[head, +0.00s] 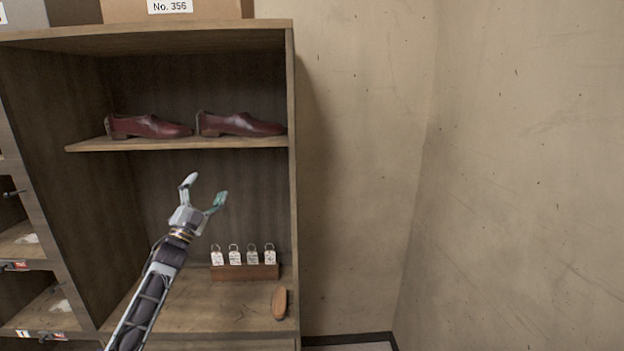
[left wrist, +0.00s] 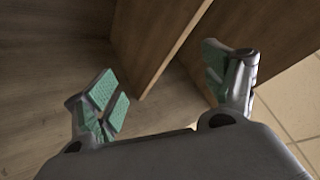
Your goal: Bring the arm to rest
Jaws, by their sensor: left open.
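My left gripper (head: 205,197) is raised in front of the open wooden cabinet, between its upper shelf and its bottom board. Its fingers are spread and nothing is between them. In the left wrist view the two green-padded fingers (left wrist: 168,82) stand wide apart, with wooden panels and a tiled floor behind them. My left arm comes in from the lower left of the head view. My right gripper does not show in either view.
Two dark red shoes (head: 148,126) (head: 238,124) stand on the upper shelf (head: 180,144). Boxes (head: 178,9) sit on top. Bare wall (head: 370,150) lies right.

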